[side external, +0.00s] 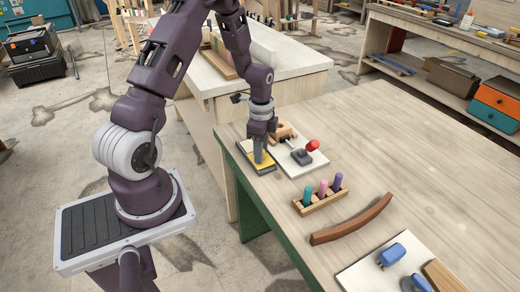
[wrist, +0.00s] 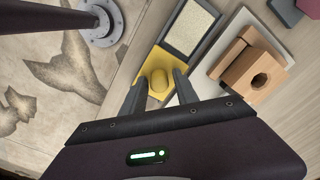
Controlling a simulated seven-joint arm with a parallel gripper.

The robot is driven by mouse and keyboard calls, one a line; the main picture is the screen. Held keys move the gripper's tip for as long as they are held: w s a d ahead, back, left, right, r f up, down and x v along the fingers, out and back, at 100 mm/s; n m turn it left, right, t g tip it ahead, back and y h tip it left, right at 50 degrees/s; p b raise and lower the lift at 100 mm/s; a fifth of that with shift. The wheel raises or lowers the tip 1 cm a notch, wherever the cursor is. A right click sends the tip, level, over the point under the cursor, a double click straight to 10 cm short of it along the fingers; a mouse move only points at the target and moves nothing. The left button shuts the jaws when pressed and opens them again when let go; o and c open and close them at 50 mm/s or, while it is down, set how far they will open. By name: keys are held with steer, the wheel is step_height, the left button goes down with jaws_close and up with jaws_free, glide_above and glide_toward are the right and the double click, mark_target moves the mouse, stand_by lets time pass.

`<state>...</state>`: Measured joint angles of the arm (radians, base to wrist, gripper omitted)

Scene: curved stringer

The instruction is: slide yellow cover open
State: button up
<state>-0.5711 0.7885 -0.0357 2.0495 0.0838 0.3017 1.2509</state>
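The yellow cover (wrist: 155,62) lies in a dark grey frame, and its raised rounded yellow knob (wrist: 158,84) stands up from it. In the side view the yellow cover (side external: 263,160) is partly hidden under my gripper (side external: 258,148). In the wrist view my gripper (wrist: 160,88) has one finger on each side of the knob, with small gaps seeming to show, so it looks open around it. Beyond the cover, the frame shows an uncovered pale speckled panel (wrist: 192,30). Whether a finger touches the knob is hard to tell.
A wooden block with a hole (wrist: 255,72) sits on a white board right beside the frame. That board also holds a red-knobbed lever (side external: 312,146).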

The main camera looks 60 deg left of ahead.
steer(key=shift+o, duration=0.4)
steer(key=shift+r, duration=0.1)
step_height(320, 180, up, 7)
steer(key=shift+f, duration=0.1)
steer(key=shift+d+r, duration=0.2)
steer(key=shift+r, duration=0.15)
steer(key=s+d+r+n+t+y, duration=0.1)
steer(key=s+d+r+n, duration=0.1)
steer(key=d+r, duration=0.35)
steer(key=s+d+r+n+t, duration=0.1)
steer(key=s+d+r, duration=0.15)
steer(key=r, duration=0.55)
steer(key=s+d+r+n+t+h, duration=0.1)
steer(key=s+d+r+n+t, duration=0.2)
steer(key=s+d+r+n, duration=0.3)
steer(key=s+d+r, duration=0.1)
steer(key=s+d, duration=0.3)
steer(key=s, duration=0.3)
steer(key=shift+s+d+t, duration=0.25)
steer(key=shift+d+t, duration=0.05)
steer(key=shift+d, duration=0.05)
